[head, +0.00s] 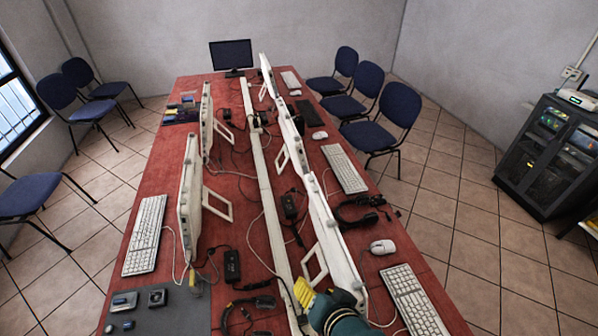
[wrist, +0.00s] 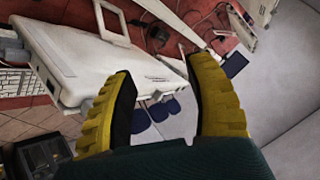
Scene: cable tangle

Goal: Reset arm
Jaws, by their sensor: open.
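My gripper (head: 318,300) shows at the bottom of the head view, with yellow fingers and a dark teal body, over the near part of the red table (head: 233,214). In the wrist view my gripper (wrist: 165,98) has its two yellow ribbed fingers spread wide apart with nothing between them. A white monitor panel (wrist: 95,62) lies beyond the fingers in the wrist view. In the head view the white panel (head: 322,215) runs right beside my gripper; I cannot tell whether they touch.
A white cable duct (head: 264,180) runs along the table's middle, with loose dark cables and a black adapter (head: 232,265) around it. White keyboards (head: 146,235) and a mouse (head: 383,247) lie near the edges. Blue chairs (head: 396,105) and a dark cabinet (head: 545,160) stand beyond the table.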

